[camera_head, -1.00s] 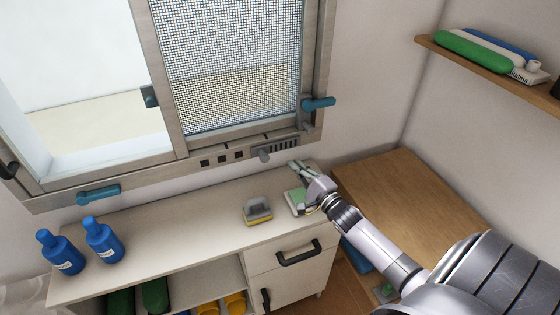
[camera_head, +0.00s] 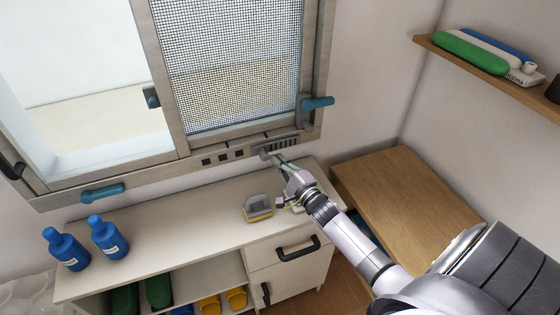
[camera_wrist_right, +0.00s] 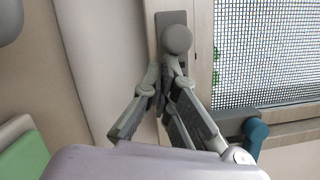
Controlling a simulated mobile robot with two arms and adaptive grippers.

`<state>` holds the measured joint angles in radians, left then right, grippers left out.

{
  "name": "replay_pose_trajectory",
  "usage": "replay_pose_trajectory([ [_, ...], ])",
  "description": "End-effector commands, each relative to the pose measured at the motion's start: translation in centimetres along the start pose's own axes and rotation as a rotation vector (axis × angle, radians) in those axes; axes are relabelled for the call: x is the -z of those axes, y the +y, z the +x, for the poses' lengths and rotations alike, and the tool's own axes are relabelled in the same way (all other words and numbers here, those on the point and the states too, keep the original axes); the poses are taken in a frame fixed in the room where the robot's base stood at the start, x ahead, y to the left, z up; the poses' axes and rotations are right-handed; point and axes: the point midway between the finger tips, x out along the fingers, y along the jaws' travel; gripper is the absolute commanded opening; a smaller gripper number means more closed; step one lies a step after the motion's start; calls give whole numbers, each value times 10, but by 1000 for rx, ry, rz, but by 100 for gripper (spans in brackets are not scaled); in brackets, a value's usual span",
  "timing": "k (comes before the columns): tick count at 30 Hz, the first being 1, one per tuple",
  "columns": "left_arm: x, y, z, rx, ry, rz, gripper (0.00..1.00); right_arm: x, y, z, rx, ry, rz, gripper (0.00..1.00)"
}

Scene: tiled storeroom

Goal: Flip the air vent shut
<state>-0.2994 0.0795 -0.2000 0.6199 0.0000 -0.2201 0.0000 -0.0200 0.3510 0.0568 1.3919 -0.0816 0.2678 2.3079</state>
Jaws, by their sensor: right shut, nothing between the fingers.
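The air vent (camera_head: 284,143) is a grey slatted strip on the bottom rail of the window frame. Its round grey knob (camera_wrist_right: 176,40) shows large in the right wrist view, on a narrow dark plate. My right gripper (camera_head: 275,158) is shut and empty, with its fingertips at the knob end of the vent. In the right wrist view its fingertips (camera_wrist_right: 166,78) are together just below the knob. I cannot tell whether they touch it. In the head view the gripper hides part of the knob. My left gripper is not in view.
Below the window a white counter holds a scrub brush (camera_head: 258,208) and two blue bottles (camera_head: 108,237). Blue window handles stick out at right (camera_head: 318,103) and lower left (camera_head: 103,193). A wooden table (camera_head: 405,195) stands right, under a wall shelf (camera_head: 490,70).

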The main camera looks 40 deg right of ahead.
Motion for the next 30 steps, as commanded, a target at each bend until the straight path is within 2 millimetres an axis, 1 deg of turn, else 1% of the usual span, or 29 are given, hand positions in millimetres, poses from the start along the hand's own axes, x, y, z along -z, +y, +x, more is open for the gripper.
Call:
replay_pose_trajectory([
  [5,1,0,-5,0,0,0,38,-30,8,8,1,-2,7,0],
  [9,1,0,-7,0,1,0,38,-64,19,16,2,-3,9,0],
  [15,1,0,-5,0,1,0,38,-107,35,27,2,-2,8,0],
  [18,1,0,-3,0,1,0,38,-124,41,31,1,-2,7,0],
  [21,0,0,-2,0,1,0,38,-137,45,34,1,-2,4,0],
  [24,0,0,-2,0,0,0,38,-144,48,36,0,-1,3,0],
  [30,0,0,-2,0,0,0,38,-149,49,37,0,-1,0,0],
])
